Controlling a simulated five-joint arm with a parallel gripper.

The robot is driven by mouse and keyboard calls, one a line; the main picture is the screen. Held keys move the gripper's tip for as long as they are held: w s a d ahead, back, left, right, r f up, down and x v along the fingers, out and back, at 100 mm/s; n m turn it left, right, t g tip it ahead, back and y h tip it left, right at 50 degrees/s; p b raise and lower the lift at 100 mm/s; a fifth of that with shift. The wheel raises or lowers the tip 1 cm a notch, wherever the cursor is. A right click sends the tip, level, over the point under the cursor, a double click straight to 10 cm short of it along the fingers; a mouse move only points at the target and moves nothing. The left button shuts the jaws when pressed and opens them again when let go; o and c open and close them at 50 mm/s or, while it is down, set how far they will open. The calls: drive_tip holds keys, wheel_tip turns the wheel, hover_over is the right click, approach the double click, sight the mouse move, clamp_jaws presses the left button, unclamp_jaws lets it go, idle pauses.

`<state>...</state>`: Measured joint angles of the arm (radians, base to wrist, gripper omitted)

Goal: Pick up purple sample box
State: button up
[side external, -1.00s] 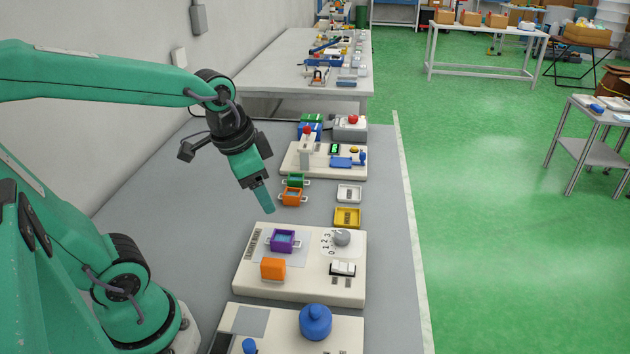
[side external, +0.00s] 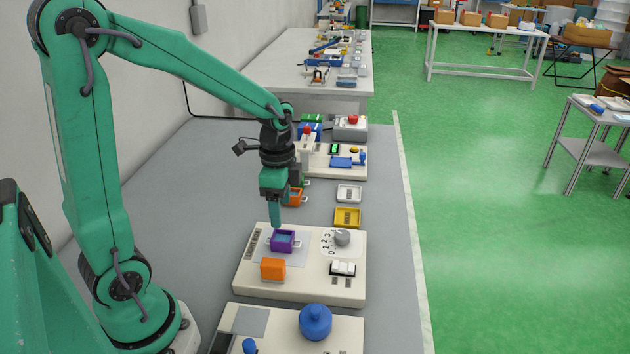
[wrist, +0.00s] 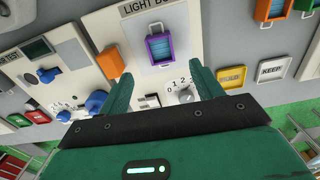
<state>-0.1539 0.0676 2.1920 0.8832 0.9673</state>
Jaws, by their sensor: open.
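The purple sample box (side external: 283,241) is a small open box with a pale handle, sitting on the light patch of a white panel. It also shows in the wrist view (wrist: 160,47), upper middle, with light blue inside. My gripper (side external: 277,225) points down just above and behind the box in the side view. In the wrist view my gripper (wrist: 162,75) has its two green fingers spread apart, with the box beyond and roughly between their tips. Nothing is held. Whether the fingers touch the box cannot be told from the side view.
An orange block (side external: 273,269), a grey dial (side external: 342,237) and a white rocker switch (side external: 343,269) share the white panel (side external: 300,292). An orange box (side external: 293,196) stands behind my gripper. A yellow tray (side external: 347,218) and white tray (side external: 349,193) lie to the right.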

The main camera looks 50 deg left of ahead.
sight(282, 236)
drive_tip(key=shift+f, duration=0.15)
drive_tip(key=shift+f, duration=1.2)
drive_tip(key=shift+f, duration=0.1)
drive_tip(key=shift+a+f, duration=0.1)
drive_tip(key=shift+f, duration=2.35)
drive_tip(key=c, duration=1.2)
drive_tip(key=shift+o, duration=0.2)
drive_tip(key=shift+r, duration=0.1)
